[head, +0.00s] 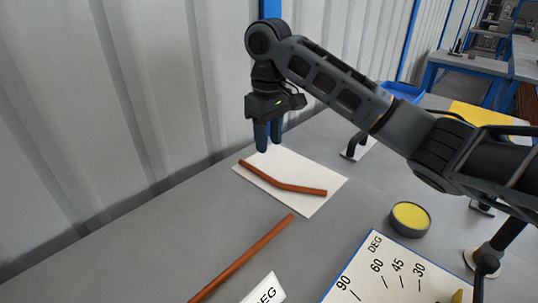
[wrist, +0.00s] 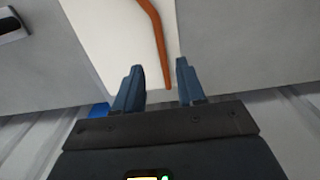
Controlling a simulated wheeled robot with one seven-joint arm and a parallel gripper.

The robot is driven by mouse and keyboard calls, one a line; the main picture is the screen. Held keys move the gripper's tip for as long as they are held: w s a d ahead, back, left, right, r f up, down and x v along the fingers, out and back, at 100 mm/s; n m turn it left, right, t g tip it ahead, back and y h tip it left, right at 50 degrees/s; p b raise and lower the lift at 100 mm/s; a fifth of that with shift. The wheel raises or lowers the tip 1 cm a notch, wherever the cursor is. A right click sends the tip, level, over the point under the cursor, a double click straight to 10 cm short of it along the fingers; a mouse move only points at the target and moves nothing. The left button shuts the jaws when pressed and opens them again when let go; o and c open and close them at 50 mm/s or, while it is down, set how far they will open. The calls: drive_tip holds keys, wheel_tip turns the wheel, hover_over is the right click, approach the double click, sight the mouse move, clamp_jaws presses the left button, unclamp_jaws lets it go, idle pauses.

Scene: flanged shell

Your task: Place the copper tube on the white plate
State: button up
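A bent copper tube (head: 285,185) lies on the white plate (head: 310,204), running from its far-left edge toward its right side. A second, straight copper tube (head: 243,257) lies on the grey table nearer the front. My gripper (head: 268,147) points down over the far-left end of the plate, close to one end of the bent tube. In the wrist view its two blue fingers (wrist: 160,64) are apart with nothing held. There the bent tube (wrist: 158,40) shows beyond the fingertips, its end between the fingers, on the plate (wrist: 105,35).
A yellow-topped round tin (head: 410,217) stands right of the plate. A black-handled fixture (head: 355,145) is behind right. A corrugated wall (head: 110,110) borders the table's left side.

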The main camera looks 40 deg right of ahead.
drive_tip(key=shift+r, duration=1.15)
drive_tip(key=shift+p, duration=0.3)
